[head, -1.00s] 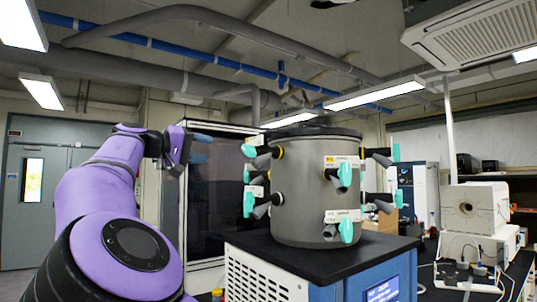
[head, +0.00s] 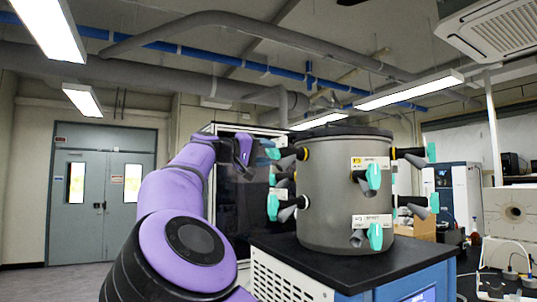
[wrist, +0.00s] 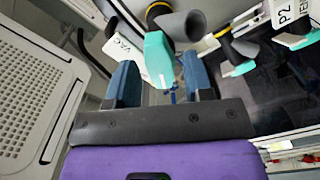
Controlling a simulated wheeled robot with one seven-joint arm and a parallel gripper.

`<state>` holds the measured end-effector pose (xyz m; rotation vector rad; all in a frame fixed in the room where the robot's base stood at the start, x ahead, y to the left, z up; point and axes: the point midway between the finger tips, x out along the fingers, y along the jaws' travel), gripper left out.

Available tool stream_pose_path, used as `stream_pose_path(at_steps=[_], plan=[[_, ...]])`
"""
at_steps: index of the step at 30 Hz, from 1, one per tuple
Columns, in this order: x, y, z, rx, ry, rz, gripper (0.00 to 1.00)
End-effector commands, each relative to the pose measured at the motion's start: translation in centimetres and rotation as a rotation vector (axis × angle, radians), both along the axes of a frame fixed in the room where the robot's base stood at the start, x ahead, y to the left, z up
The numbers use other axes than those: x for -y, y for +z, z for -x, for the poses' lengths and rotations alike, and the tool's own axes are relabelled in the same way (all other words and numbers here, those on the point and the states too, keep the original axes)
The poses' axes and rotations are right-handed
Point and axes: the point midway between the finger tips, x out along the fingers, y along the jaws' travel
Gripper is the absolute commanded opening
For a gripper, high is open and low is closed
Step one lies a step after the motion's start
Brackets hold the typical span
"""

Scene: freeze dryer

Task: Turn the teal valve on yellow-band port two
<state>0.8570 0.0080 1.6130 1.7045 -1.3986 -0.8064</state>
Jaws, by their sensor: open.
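The grey drum (head: 345,200) carries several ports with teal valves. My gripper (head: 262,146) is at the drum's upper left, beside a teal valve (head: 273,153) on a black stem with a yellow band. In the wrist view my gripper (wrist: 160,80) is open, its two blue fingers apart. A teal valve handle (wrist: 159,62) shows at the gap between the fingertips; I cannot tell whether they touch it. Its port has a yellow band. A second yellow-banded teal valve (wrist: 238,66) is to the right. A label reading P2 (wrist: 288,14) is at the upper right; which valve it marks is unclear.
The drum stands on a black-topped blue and white cabinet (head: 400,270) with a vented side. Other teal valves (head: 373,177) stick out from its front and right side. A dark glass-fronted cabinet (head: 232,210) is behind my arm. Open floor lies at the left.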

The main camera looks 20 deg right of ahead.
Motion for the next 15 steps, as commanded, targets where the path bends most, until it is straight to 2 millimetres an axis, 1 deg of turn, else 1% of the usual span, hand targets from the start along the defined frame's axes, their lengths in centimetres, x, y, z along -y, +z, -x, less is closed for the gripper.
stream_pose_path(at_steps=[4, 12, 13, 14, 15], plan=[[0.79, -0.03, -0.13, 0.000, -0.001, 0.000, 0.47], [0.92, -0.01, -0.16, 0.000, -0.001, 0.000, 0.47], [0.92, -0.01, -0.16, 0.000, -0.001, 0.000, 0.45], [0.92, -0.01, -0.16, 0.000, -0.001, 0.000, 0.38], [0.91, -0.01, -0.16, 0.000, 0.000, 0.000, 0.28]])
